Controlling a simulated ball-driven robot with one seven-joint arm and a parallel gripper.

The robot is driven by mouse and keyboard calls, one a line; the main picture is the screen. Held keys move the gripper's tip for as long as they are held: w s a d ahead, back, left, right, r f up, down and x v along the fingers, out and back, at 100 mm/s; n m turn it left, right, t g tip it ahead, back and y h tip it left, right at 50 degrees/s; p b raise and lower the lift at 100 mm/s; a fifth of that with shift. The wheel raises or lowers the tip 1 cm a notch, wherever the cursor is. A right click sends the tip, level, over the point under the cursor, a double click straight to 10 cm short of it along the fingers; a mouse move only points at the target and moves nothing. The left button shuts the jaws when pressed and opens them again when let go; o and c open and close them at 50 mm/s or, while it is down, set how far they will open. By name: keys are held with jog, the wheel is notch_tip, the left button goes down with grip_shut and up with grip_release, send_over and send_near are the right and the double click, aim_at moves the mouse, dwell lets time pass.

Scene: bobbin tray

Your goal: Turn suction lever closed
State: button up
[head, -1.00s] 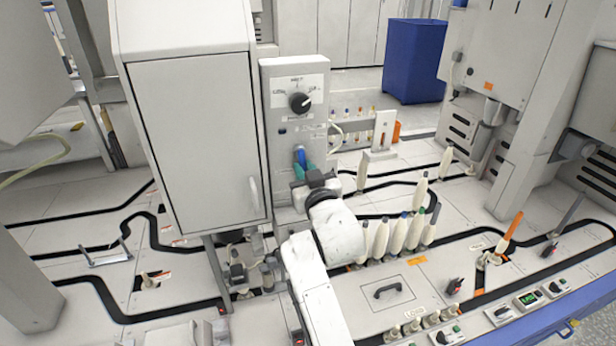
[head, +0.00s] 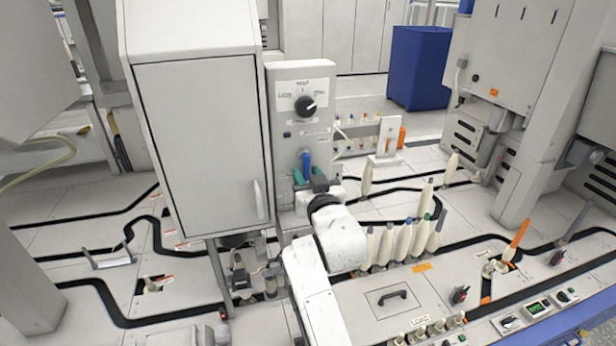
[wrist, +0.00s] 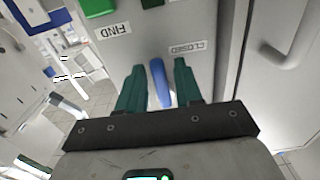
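The suction lever (head: 306,163) is a blue upright handle low on the grey control panel (head: 318,150), below the black dial. In the wrist view the blue lever (wrist: 161,82) stands between the two green fingers of my gripper (wrist: 158,66). A gap shows on each side of it, so the gripper is open around the lever and not clamped on it. In the head view my gripper (head: 308,173) is in front of the panel, fingers apart. A label reading CLOSED (wrist: 187,46) is near the right fingertip; its text appears upside down. The lever's base is hidden.
A black rotary dial (head: 305,105) sits above the lever. A tall grey cabinet (head: 200,140) with a handle stands directly left of the panel. Several white bobbins (head: 404,240) stand on the tray at right, close to my arm. A green button (wrist: 98,8) shows in the wrist view.

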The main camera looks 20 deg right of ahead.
jog(key=shift+o, duration=0.5)
jog(key=shift+r, duration=0.1)
jog(key=s+p, duration=0.1)
jog(key=s, duration=0.9)
jog(key=shift+s, duration=0.4)
